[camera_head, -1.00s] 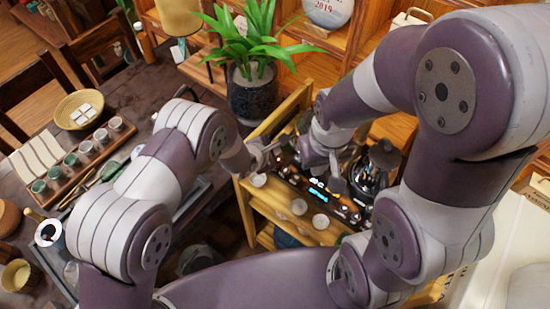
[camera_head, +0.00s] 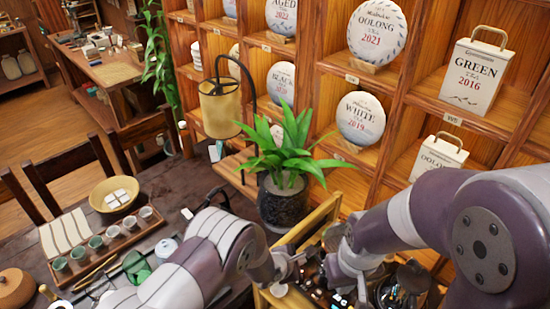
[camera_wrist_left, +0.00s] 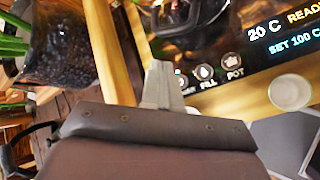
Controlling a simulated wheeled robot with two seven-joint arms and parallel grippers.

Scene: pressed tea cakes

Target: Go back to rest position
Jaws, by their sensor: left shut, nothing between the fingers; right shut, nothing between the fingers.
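My left gripper (camera_head: 298,261) is shut and empty at the left edge of the wooden tea stand, just below the potted plant. In the left wrist view its closed fingers (camera_wrist_left: 160,85) point at the stand's wooden frame, beside the black control panel (camera_wrist_left: 225,75). My right gripper (camera_head: 342,296) is shut and empty over the same stand, pointing down, close to the left one. The right arm hides part of the stand.
A potted plant (camera_head: 283,199) stands right behind my left gripper. The dark table (camera_head: 165,187) at left holds a cup tray (camera_head: 112,246) and a yellow bowl (camera_head: 103,203). A hanging lamp (camera_head: 221,108) and shelves with round tea cakes (camera_head: 361,118) stand behind.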

